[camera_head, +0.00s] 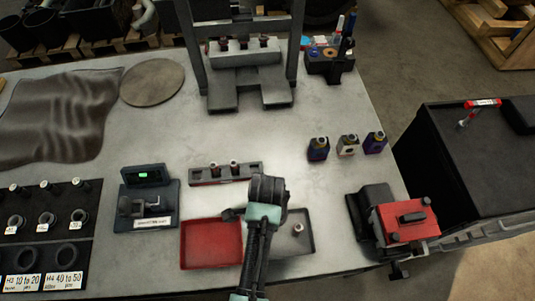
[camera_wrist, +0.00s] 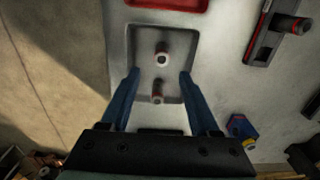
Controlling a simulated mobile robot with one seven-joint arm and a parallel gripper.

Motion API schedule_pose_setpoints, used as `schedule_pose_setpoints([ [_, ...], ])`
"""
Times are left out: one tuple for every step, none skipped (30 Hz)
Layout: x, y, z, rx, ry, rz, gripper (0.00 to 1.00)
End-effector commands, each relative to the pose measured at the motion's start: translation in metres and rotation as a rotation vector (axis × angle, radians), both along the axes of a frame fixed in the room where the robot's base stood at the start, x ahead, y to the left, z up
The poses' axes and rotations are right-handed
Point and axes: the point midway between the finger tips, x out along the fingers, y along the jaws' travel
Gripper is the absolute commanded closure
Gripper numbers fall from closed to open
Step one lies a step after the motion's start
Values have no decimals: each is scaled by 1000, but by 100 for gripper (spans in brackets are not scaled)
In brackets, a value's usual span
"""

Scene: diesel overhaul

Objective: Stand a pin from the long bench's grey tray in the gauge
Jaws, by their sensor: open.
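The grey tray (camera_head: 306,251) lies on the long bench, right of the red tray. My arm covers its left part in the head view, where one pin (camera_head: 298,230) shows. In the wrist view the grey tray (camera_wrist: 193,50) holds two pins: one (camera_wrist: 162,57) near the middle and one (camera_wrist: 157,92) nearer my gripper. My gripper (camera_wrist: 159,73) is open and empty above the tray, its blue fingers on either side of the nearer pin, apart from it. The gauge (camera_head: 147,203), dark with a lit green display, stands left of the trays.
The red tray (camera_head: 211,244) adjoins the grey one. A rack (camera_head: 208,175) with two pins stands behind the trays. Several small bottles (camera_head: 347,145) and a red-topped device (camera_head: 404,219) are to the right. A press frame (camera_head: 245,85) stands at the back. The bench middle is clear.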

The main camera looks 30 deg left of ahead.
Motion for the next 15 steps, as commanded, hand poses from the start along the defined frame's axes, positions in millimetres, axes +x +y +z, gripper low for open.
schedule_pose_setpoints([
  [-1,0,-3,-2,5,-2,38],
  [-1,0,-5,-2,5,-2,38],
  [-1,0,-7,-1,4,-2,38],
  [-1,0,-9,-1,3,-2,38],
  [-1,0,-11,-1,3,-2,38],
  [-1,0,-14,-1,2,-1,38],
  [-1,0,-17,-1,2,-1,38],
  [0,0,-20,-1,1,-1,38],
  [0,0,-24,-1,1,-1,38],
  [0,0,-27,-1,1,-1,38],
  [0,0,-31,0,0,0,38],
  [0,0,-36,0,0,0,38],
  [0,0,-39,0,0,0,38],
  [0,0,-43,0,0,0,38],
  [0,0,-48,1,-1,0,38],
])
